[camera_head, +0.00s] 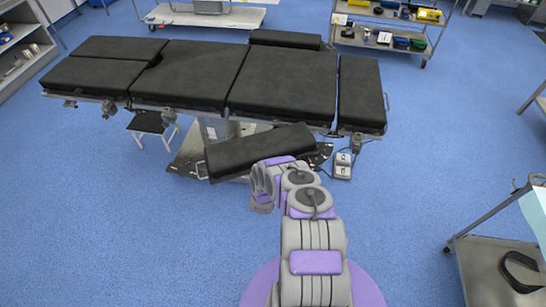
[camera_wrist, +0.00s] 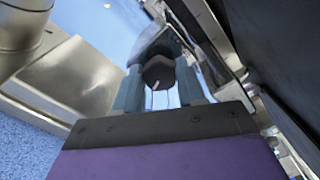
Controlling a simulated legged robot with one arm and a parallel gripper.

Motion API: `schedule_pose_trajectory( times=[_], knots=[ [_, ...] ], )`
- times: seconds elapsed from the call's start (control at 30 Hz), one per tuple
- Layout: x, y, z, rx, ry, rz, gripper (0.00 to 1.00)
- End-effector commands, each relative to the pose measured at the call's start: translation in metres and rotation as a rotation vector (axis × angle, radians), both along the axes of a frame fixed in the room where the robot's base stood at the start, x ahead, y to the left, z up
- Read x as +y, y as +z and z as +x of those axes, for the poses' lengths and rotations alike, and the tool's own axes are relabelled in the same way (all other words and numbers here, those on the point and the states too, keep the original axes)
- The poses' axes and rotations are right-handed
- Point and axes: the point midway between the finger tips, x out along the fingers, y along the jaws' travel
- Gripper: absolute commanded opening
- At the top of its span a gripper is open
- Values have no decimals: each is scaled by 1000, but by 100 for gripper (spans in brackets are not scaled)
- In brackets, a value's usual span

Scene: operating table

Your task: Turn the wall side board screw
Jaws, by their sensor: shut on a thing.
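In the wrist view, my gripper (camera_wrist: 159,58) has its two grey-blue fingers on either side of a dark, faceted screw knob (camera_wrist: 158,76). The fingers are shut on the knob, with a pale line on its face. In the head view, the operating table (camera_head: 285,85) has black pads and stands ahead of me. A separate black board (camera_head: 262,150) sits tilted below its near edge, just beyond my arm. My gripper and the screw are hidden in the head view, behind my arm or that board.
Metal surfaces (camera_wrist: 75,80) and a dark pad (camera_wrist: 280,45) are close on both sides in the wrist view. A foot pedal (camera_head: 343,165) lies on the floor right of my arm. A cart (camera_head: 490,265) stands at lower right.

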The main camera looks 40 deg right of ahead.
Motion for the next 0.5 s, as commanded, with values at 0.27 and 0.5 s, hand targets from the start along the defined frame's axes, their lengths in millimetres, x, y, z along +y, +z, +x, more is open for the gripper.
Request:
schedule_pose_trajectory(
  times=[0.27, 0.5],
  knots=[
    [1, -9, -6, 17, -6, 12, 9],
    [1, -6, -4, 11, -3, 9, 59]
  ],
)
